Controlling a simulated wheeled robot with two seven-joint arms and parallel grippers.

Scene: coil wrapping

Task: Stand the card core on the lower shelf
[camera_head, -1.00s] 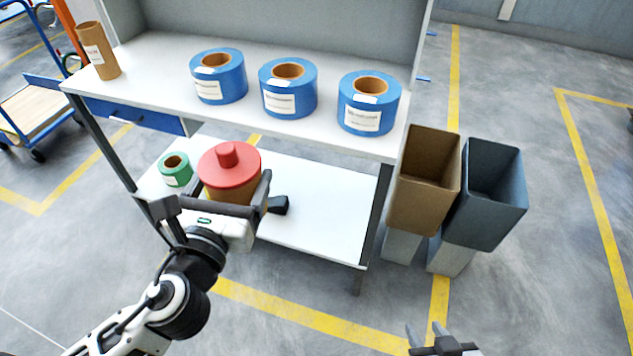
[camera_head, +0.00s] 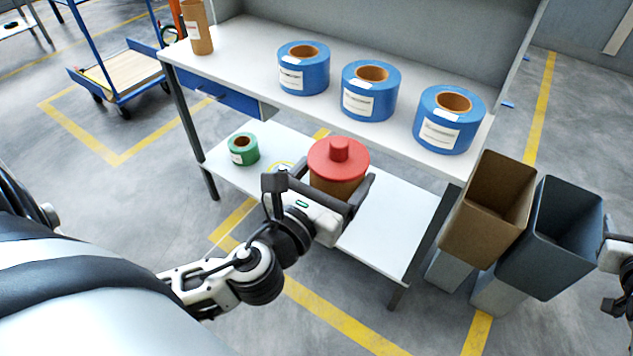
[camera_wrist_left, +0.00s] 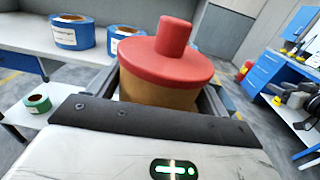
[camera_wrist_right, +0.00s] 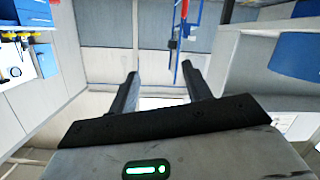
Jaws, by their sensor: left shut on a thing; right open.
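The card core, a tall brown tube with a white label (camera_head: 197,27), stands upright at the left end of the upper bench top. The white lower shelf (camera_head: 385,230) lies beneath it. My left gripper (camera_head: 337,184) is shut around a brown cylinder with a red knobbed cap (camera_head: 338,162), in front of the lower shelf in the head view. The capped cylinder also fills the middle of the left wrist view (camera_wrist_left: 175,70). Whether it touches the shelf is hidden. My right gripper (camera_wrist_right: 160,88) is open and empty; only part of it shows at the right edge of the head view.
Three blue coils (camera_head: 303,68) stand in a row on the upper top (camera_head: 235,45). A green roll (camera_head: 243,149) sits at the lower shelf's left. Brown (camera_head: 487,210) and dark grey (camera_head: 553,238) bins stand right of the bench. The shelf's right part is clear.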

